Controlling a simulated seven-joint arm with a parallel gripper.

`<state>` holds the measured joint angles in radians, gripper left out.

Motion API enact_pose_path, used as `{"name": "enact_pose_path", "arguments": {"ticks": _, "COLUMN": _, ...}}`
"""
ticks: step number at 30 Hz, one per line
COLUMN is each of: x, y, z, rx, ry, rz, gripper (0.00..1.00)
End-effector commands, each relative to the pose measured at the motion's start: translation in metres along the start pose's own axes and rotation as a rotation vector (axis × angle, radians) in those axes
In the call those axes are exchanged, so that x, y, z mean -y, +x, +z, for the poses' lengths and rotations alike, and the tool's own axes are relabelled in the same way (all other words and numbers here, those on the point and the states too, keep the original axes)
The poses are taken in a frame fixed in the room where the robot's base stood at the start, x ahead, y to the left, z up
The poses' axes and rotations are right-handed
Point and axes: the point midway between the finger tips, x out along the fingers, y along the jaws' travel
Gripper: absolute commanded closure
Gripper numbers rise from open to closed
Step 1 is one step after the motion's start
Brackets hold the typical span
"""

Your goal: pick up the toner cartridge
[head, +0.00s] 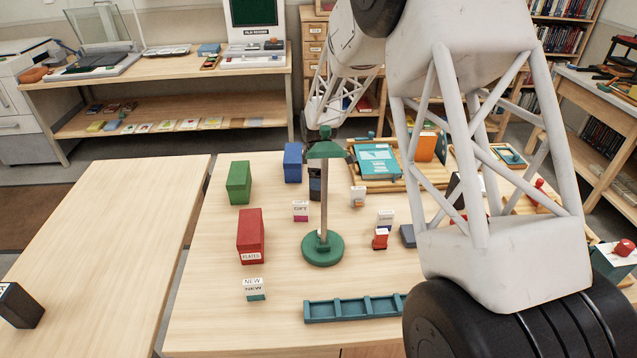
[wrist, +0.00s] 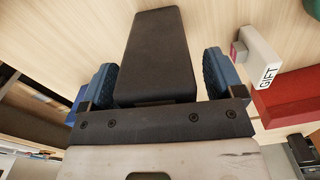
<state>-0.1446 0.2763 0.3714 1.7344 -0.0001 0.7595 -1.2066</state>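The toner cartridge is most likely the black box (wrist: 156,50) between my fingers in the wrist view. In the head view it seems to be the dark upright box (head: 315,186) on the table, partly hidden behind the green lamp-like stand. My gripper (wrist: 162,78) has its two blue pads on either side of the black box. A narrow gap shows along the right pad; the left pad is very close, and I cannot tell if it touches. In the head view my gripper (head: 330,150) is above the box, partly covered by the stand's green top.
The green stand (head: 323,248) is just in front of the box. A blue box (head: 292,163), a green box (head: 239,183), a red box (head: 251,232) and a small labelled box (head: 300,211) stand nearby. Another black box (head: 18,306) sits on the mostly bare left table (head: 105,235).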

Motion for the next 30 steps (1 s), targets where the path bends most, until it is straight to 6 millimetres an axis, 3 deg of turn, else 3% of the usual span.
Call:
{"name": "enact_pose_path", "arguments": {"ticks": 2, "x": 0.0, "y": 0.0, "z": 0.0, "rx": 0.0, "ry": 0.0, "rz": 0.0, "gripper": 0.23}}
{"name": "enact_pose_path", "arguments": {"ticks": 12, "x": 0.0, "y": 0.0, "z": 0.0, "rx": 0.0, "ry": 0.0, "rz": 0.0, "gripper": 0.76}}
{"name": "enact_pose_path", "arguments": {"ticks": 23, "x": 0.0, "y": -0.004, "z": 0.0, "rx": 0.0, "ry": 0.0, "rz": 0.001, "gripper": 0.77}}
{"name": "enact_pose_path", "arguments": {"ticks": 30, "x": -0.001, "y": -0.025, "z": 0.0, "rx": -0.001, "ry": 0.0, "rz": 0.003, "gripper": 0.77}}
